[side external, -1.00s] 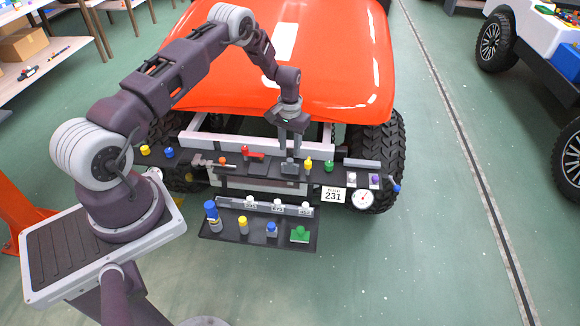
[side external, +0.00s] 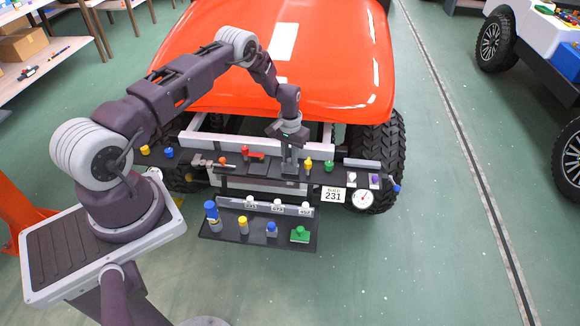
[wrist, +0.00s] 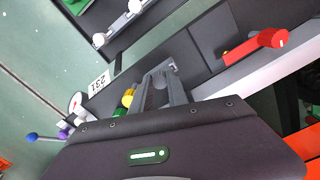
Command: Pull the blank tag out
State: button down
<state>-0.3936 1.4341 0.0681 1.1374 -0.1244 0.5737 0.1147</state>
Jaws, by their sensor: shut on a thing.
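The small grey piece on the upper dark shelf, which I take to be the blank tag (side external: 289,171), stands between the red lever and the yellow knob. My gripper (side external: 289,161) points straight down over it and is shut on it. The fingers hide most of the piece. In the wrist view my gripper (wrist: 160,88) reaches the shelf, and a light grey edge (wrist: 173,66) shows at the fingertips. I cannot see any marking on the piece.
A red lever (side external: 250,153) is close on the left. A yellow knob (side external: 308,163) and a green knob (side external: 328,165) are close on the right. A 231 plate (side external: 333,194) and a gauge (side external: 362,198) hang further right. A lower tray (side external: 215,231) holds several coloured parts.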

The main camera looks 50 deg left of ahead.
aim_at(290, 160)
jog(key=shift+r, duration=0.25)
jog(key=shift+r, duration=3.35)
